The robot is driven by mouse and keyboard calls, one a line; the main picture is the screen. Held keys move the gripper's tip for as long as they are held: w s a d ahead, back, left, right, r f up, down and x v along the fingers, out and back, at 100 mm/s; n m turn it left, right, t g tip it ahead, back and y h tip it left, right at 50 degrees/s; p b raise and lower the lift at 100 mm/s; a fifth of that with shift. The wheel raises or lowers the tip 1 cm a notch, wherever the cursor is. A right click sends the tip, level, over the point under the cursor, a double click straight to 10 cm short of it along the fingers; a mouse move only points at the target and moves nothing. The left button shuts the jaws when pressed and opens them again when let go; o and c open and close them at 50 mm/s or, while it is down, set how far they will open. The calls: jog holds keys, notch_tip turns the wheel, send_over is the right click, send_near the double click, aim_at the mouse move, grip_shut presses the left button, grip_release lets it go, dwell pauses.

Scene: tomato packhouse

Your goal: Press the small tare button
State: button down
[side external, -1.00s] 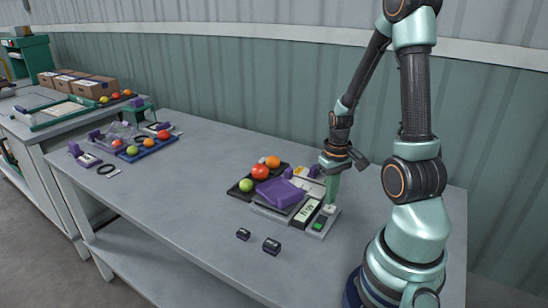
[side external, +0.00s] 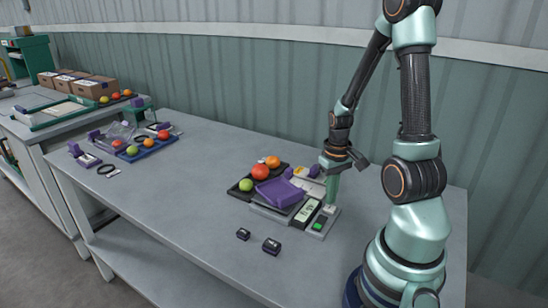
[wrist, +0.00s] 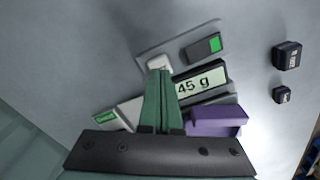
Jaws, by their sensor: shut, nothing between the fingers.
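My gripper (side external: 331,204) points down over the end of a weighing scale (side external: 331,227), its fingers shut and empty. In the wrist view the fingertips (wrist: 161,73) meet the edge of a small pale button (wrist: 158,61); I cannot tell whether they touch or press it. A larger green button (wrist: 214,44) on a dark block lies beside it; it also shows in the side view (side external: 317,226). No button label is readable. The scale's display (wrist: 203,83) ends in "45 g"; my fingers may hide part of it. A purple tray (side external: 280,192) sits on the scale's platform.
A black tray (side external: 238,192) with several tomatoes stands behind the scale. Two small dark blocks (side external: 271,246) (side external: 243,233) lie in front of it. A blue tray (side external: 150,146) with tomatoes is farther left. The table between them is clear.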

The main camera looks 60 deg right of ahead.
aim_at(329, 208)
jog(key=shift+f, duration=1)
dwell(0.6)
jog(key=shift+r, duration=2.55)
jog(key=shift+w, duration=0.1)
jog(key=w+a+r+n+t, duration=0.2)
jog(key=w+a+r+n, duration=0.1)
jog(key=a+r, duration=0.5)
jog(key=w+a+r+n+t, duration=0.3)
jog(key=a+r, duration=0.6)
jog(key=a, duration=0.3)
jog(key=shift+w+a+r+t, duration=0.15)
jog(key=shift+w+a+t, duration=0.15)
jog(key=shift+w, duration=0.3)
